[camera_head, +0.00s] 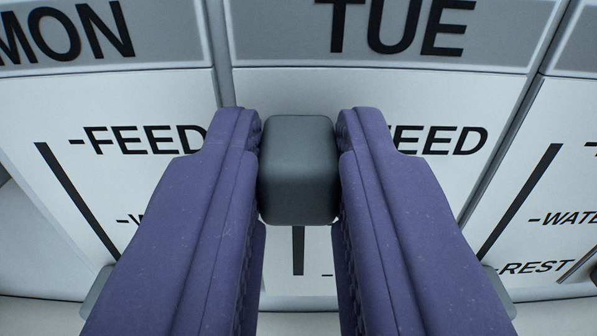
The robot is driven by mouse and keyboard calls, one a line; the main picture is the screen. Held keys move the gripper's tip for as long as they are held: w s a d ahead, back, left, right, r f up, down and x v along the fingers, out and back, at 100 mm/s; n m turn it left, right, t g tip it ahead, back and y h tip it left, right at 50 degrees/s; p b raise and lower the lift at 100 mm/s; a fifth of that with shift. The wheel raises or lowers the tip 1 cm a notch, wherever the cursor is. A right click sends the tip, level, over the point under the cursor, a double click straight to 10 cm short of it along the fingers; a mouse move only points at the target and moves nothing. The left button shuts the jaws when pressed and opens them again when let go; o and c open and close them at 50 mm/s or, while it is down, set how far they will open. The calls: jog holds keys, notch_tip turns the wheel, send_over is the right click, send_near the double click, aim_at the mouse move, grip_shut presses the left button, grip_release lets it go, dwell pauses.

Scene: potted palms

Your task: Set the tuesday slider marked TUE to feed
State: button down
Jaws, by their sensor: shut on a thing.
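The TUE panel (400,92) fills the middle of the head camera view, with the TUE label (398,26) above it. The grey slider knob (299,170) of this panel is between the two purple fingers of my gripper (300,165). The gripper is shut on the knob, a finger against each side. The knob is level with the FEED mark (437,141), near the top of the panel. A short dark piece of its slot (298,250) shows below the knob. My fingers hide the first letter of FEED and most of the lower marks.
The MON panel (100,110) is at the left, its slot (75,200) clear down to a grey knob (97,292) low beside my left finger. At the right is another panel with a slot (520,200), WATER and REST marks, and a low grey knob (500,290).

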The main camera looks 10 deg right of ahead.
jog(key=shift+r, duration=0.2)
jog(key=c, duration=1)
grip_release()
jog(key=shift+o, duration=0.2)
jog(key=s+a, duration=0.1)
jog(key=s, duration=0.6)
jog(key=shift+s+a+p, duration=0.25)
jog(key=shift+s+p, duration=0.05)
jog(key=shift+p, duration=0.05)
